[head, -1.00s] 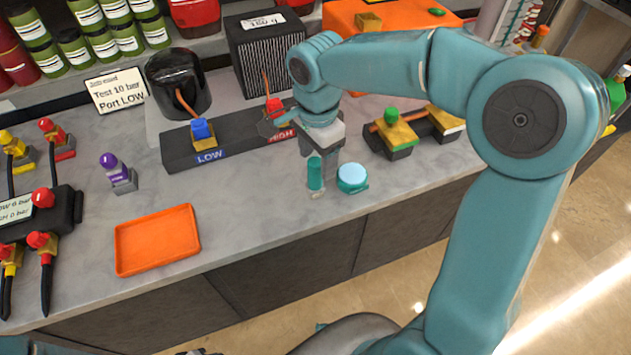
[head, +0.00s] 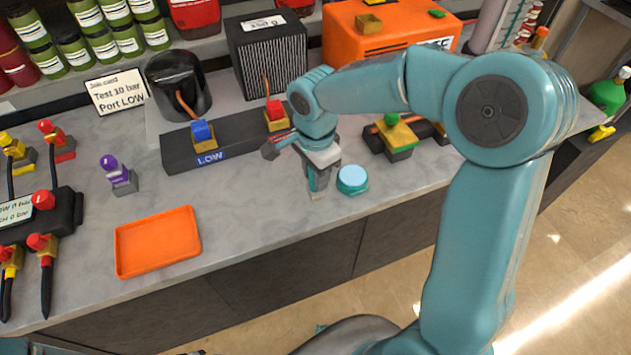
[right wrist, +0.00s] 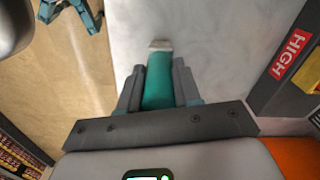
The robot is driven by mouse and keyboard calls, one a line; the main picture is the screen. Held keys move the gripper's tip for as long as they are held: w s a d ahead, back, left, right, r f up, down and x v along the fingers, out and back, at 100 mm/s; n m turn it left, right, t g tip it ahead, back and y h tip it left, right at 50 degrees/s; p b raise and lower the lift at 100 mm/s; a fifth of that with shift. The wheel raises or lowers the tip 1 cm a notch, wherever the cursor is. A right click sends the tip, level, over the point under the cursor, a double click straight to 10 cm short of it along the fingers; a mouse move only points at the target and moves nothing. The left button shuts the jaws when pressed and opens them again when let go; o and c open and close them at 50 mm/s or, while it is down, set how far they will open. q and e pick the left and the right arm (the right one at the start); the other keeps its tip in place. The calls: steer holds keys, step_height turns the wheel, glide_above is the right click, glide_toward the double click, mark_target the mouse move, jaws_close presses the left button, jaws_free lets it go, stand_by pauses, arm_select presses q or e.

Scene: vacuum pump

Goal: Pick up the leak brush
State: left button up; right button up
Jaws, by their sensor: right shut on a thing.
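The leak brush (right wrist: 158,85) has a teal handle and a short pale tip. In the right wrist view it lies between the two grey fingers of my right gripper (right wrist: 158,88), which is shut on it. The tip points away from the wrist. In the head view my right gripper (head: 318,188) points down near the counter's front edge, just left of a round teal pot (head: 352,180) with a pale blue top. There the fingers mostly hide the brush, and I cannot tell whether its tip touches the counter.
A dark block marked LOW (head: 175,155) with blue and red valves stands behind my gripper. A green-capped brass fitting (head: 397,135) is to the right. An orange tray (head: 157,242) and a purple-capped fitting (head: 118,175) are left. The counter between tray and gripper is clear.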

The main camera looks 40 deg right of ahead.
step_height(320, 180, up, 20)
steer(key=p, duration=0.2)
stand_by(0.7)
